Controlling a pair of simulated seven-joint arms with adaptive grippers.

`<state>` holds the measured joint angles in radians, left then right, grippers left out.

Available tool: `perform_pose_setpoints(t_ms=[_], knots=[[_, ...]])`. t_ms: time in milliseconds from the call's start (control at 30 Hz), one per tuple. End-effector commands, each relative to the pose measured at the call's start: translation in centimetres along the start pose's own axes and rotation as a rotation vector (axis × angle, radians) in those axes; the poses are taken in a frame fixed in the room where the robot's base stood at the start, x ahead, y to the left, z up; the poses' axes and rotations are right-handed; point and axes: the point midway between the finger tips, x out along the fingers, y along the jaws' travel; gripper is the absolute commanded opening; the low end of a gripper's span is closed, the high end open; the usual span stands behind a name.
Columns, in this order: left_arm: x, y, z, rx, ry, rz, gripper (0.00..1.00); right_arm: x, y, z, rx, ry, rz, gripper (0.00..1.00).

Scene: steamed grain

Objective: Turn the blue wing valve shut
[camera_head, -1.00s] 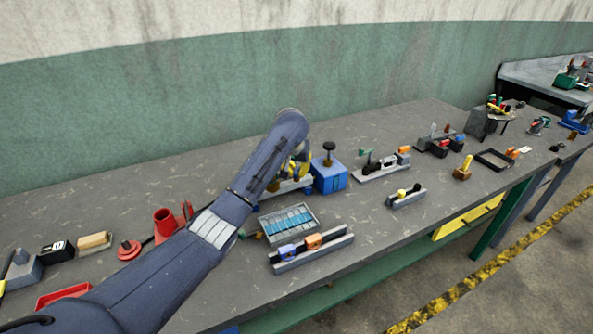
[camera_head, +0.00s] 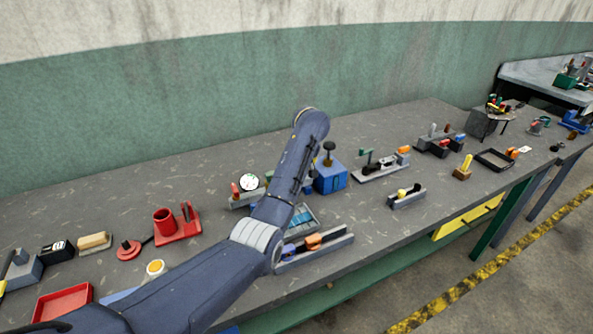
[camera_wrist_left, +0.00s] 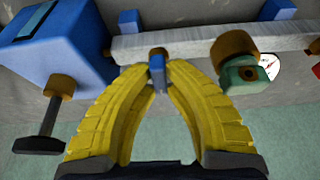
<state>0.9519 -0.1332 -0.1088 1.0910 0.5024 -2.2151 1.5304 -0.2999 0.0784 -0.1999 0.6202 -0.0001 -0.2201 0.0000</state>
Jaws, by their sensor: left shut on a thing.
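In the head view my left forearm and wrist cover the gripper and most of the valve, so the wing's angle is hard to tell there.
A green valve (camera_wrist_left: 243,74) and a white gauge (camera_wrist_left: 269,66) share the rail; the gauge (camera_head: 249,182) also shows in the head view. A blue box (camera_head: 330,179) with a black knob stands close beside the rail. Red holders (camera_head: 178,226) stand left.

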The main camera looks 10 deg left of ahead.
Motion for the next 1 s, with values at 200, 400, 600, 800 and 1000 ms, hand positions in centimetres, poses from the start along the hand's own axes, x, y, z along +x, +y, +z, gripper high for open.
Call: perform_pose_setpoints(t_ms=[200, 400, 600, 800, 1000], knots=[[0.11, -0.02, 0.09, -0.016, -0.002, -0.007, 0.0, 0.0, 0.01, 0.01, 0.0, 0.0, 0.0, 0.44], [0.13, -0.04, 0.08, -0.017, -0.002, -0.008, 0.0, 0.0, 0.02, 0.02, 0.0, 0.0, 0.0, 0.44], [0.12, -0.04, 0.08, -0.016, -0.002, -0.008, 0.22, 0.0, 0.08, 0.04, 0.0, 0.0, 0.001, 0.44], [0.07, -0.03, 0.04, -0.016, -0.001, -0.007, 0.36, 0.0, 0.18, 0.07, -0.001, -0.001, 0.002, 0.44], [-0.1, 0.02, 0.01, -0.016, -0.001, -0.006, 0.36, 0.0, 0.47, 0.18, -0.002, -0.002, 0.004, 0.44]])
